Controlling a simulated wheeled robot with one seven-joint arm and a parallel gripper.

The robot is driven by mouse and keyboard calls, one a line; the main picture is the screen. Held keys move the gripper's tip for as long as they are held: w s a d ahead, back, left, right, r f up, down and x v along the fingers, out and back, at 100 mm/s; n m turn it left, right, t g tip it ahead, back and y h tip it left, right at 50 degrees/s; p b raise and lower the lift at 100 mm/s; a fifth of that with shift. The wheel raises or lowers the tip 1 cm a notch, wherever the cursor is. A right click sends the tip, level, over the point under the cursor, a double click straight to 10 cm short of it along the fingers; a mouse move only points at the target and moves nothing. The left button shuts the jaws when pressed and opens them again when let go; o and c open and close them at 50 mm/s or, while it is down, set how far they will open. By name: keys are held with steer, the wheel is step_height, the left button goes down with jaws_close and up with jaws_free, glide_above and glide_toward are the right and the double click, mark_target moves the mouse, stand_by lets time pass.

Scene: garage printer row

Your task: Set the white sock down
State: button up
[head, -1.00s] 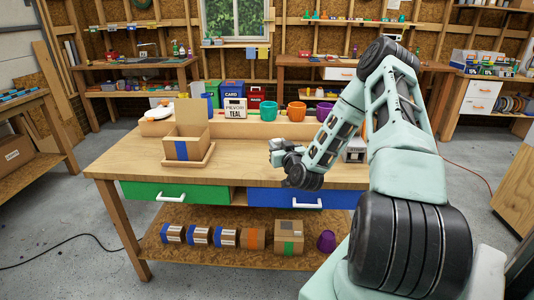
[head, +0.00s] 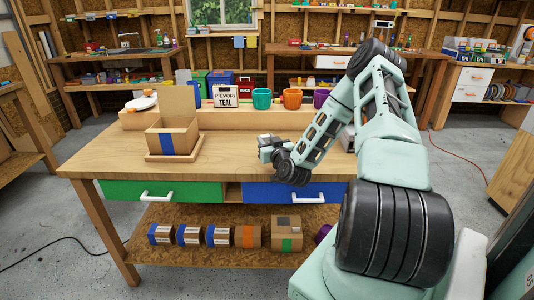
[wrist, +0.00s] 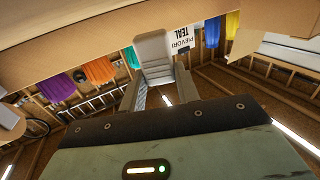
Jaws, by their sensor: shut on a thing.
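My gripper (head: 268,150) hangs above the front of the wooden workbench (head: 110,160), to the right of the open cardboard box. In the wrist view my gripper (wrist: 159,78) has its two fingers close about a pale grey-white, block-like piece (wrist: 153,48), which I take to be the white sock. In the head view it is too small to tell apart clearly from the fingertips. It looks held above the bench top; its exact height cannot be told.
The cardboard box (head: 174,142) with a blue stripe sits on a wooden tray. A TEAL sign (head: 225,96) and teal (head: 262,98), orange (head: 292,98) and purple (head: 321,97) cups line the raised back shelf. The middle of the bench is clear. Green (head: 120,190) and blue (head: 260,193) drawers lie below.

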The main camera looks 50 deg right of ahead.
step_height(320, 180, down, 3)
steer(key=shift+b, duration=0.8)
steer(key=shift+r, duration=0.1)
steer(key=o, duration=1)
